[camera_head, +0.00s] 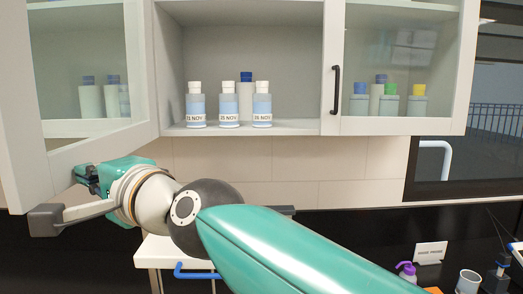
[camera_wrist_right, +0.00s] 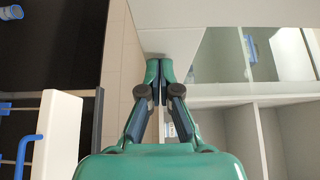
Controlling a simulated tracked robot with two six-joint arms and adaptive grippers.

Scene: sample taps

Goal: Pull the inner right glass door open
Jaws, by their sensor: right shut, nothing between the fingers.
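A glass door with a pale frame (camera_head: 101,146) stands swung open at the left of the wall cabinet, towards me. Another glass door (camera_head: 400,126), with a black upright handle (camera_head: 336,90), is closed at the right. I cannot tell from the view which one is called inner right. My right gripper (camera_head: 86,176) is shut and empty at the lower edge of the open door, away from the black handle. In the right wrist view, its closed fingertips (camera_wrist_right: 165,70) are close to a pale panel (camera_wrist_right: 168,22); contact is unclear. My left gripper is not in view.
The open compartment holds several bottles, including a white-capped one (camera_head: 196,105). More bottles show behind both glass doors. Below are a dark counter, a white cart with a blue handle (camera_head: 195,271), a purple-topped bottle (camera_head: 407,270) and a white cup (camera_head: 468,281).

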